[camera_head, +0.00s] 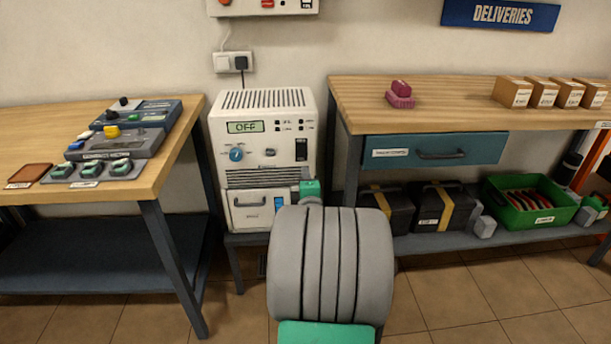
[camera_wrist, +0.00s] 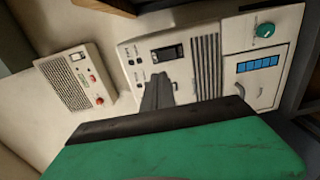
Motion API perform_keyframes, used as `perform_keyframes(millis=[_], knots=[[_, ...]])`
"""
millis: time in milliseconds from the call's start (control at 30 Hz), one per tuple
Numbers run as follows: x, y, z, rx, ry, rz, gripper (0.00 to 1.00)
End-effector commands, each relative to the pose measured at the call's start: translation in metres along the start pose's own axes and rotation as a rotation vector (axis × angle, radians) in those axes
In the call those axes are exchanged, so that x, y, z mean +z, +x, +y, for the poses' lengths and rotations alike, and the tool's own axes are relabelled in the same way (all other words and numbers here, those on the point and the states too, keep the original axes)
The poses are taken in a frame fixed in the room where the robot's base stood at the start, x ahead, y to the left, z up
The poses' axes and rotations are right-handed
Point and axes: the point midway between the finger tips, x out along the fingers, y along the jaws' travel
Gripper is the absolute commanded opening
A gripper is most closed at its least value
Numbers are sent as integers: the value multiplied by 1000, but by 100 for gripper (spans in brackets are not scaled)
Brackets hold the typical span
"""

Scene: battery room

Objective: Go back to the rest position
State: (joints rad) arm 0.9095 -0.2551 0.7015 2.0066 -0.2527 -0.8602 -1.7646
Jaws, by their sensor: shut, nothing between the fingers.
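My gripper (camera_wrist: 157,92) shows in the wrist view as dark fingers close together beyond a green body with a dark edge. It is shut and empty. It points toward the front of a white charger unit (camera_wrist: 205,60), and the fingers overlap its panel; I cannot tell the gap between them. In the head view, my thick grey arm stands at the bottom centre and hides the gripper. The charger (camera_head: 263,103) stands behind the arm, its display (camera_head: 246,127) reading OFF, with a blue dial (camera_head: 237,154) below.
A left wooden table (camera_head: 60,128) carries a control console (camera_head: 118,143) and a brown pad (camera_head: 30,174). A right workbench (camera_head: 450,95) holds a pink block (camera_head: 400,96) and several cardboard boxes (camera_head: 513,92). Its lower shelf bears dark cases and a green crate (camera_head: 552,217). Tiled floor is open at lower right.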

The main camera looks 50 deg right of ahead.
Motion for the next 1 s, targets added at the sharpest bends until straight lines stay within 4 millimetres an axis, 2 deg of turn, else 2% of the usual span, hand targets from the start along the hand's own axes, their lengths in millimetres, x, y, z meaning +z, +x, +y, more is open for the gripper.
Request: perform_keyframes(millis=[267, 367, 467, 500, 567, 600, 667, 700, 767, 800, 900, 1000], knots=[[-6, 0, 5, -9, 12, 12, 0], [-40, -3, 30, -81, 90, 74, 0], [-107, -23, 67, -260, 256, 172, 0], [-137, -39, 83, -360, 332, 203, 0], [-176, -70, 103, -519, 443, 222, 0], [-198, -94, 116, -626, 508, 217, 0], [-224, -135, 134, -785, 596, 181, 0], [-236, -164, 148, -885, 647, 140, 0], [-248, -210, 169, -1027, 709, 55, 0], [-252, -240, 182, -1110, 743, -15, 0], [-248, -304, 207, -1257, 795, -199, 0], [-237, -344, 219, -1325, 816, -341, 0]])
